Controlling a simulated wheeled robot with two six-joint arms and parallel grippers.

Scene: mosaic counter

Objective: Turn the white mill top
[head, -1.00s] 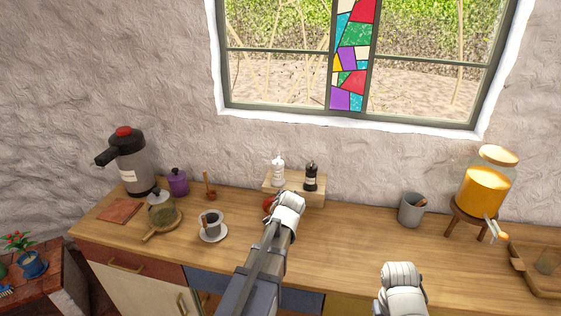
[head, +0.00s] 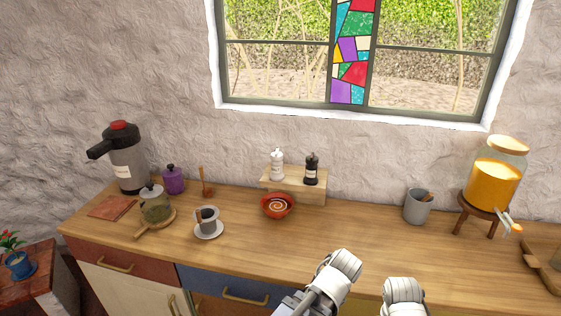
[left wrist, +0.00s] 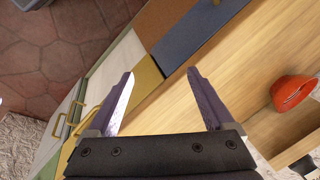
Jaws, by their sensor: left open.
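The white mill (head: 277,164) stands upright on a small wooden riser (head: 296,186) against the back wall, beside a black mill (head: 312,169). My left gripper (head: 345,268) is over the counter's front edge, well in front of the mills and touching nothing. In the left wrist view its two fingers (left wrist: 160,95) are apart with nothing between them. My right gripper (head: 403,288) is at the bottom of the head view; its fingers are hidden, so its opening does not show.
A red bowl (head: 277,205) stands in front of the riser; it also shows in the left wrist view (left wrist: 291,93). A cup on a saucer (head: 208,232) is to its left. A grey utensil cup (head: 417,208) and a juice dispenser (head: 494,180) stand at right. The counter's middle is clear.

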